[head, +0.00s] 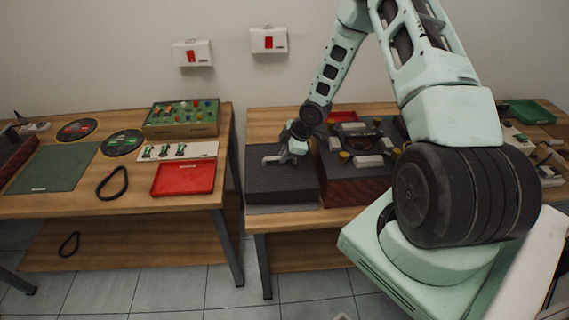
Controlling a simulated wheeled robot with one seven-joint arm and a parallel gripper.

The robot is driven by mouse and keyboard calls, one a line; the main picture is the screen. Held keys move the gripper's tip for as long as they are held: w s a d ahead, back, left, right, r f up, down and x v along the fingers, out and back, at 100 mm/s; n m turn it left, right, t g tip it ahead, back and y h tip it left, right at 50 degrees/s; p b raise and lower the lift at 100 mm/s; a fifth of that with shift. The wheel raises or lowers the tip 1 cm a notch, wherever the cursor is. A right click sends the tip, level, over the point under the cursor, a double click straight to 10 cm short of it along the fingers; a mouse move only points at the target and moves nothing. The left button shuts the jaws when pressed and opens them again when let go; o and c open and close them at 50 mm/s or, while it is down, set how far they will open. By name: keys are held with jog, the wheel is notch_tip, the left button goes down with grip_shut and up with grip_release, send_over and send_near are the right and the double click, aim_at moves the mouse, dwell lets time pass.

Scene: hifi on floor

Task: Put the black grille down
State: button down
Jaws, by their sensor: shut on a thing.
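The black grille (282,187) is a flat dark grey panel at the left end of the right-hand table (333,218). My gripper (272,160) is over its far half, with the jaws shut on it. The grille looks roughly level, and I cannot tell whether it touches the tabletop or is held just above it. The fingertips are small in this view, and the grip point is partly hidden.
A dark red-brown box (352,190) with several small parts on top stands close right of the grille. A gap separates this table from the left table, which bears a red tray (184,178), a green mat (52,167) and a parts box (182,118).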

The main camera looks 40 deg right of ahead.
aim_at(284, 165)
jog(key=shift+f, duration=1.9)
jog(key=shift+f, duration=0.2)
jog(key=c, duration=1.5)
grip_release()
jog(key=shift+o, duration=0.2)
jog(key=shift+r, duration=0.15)
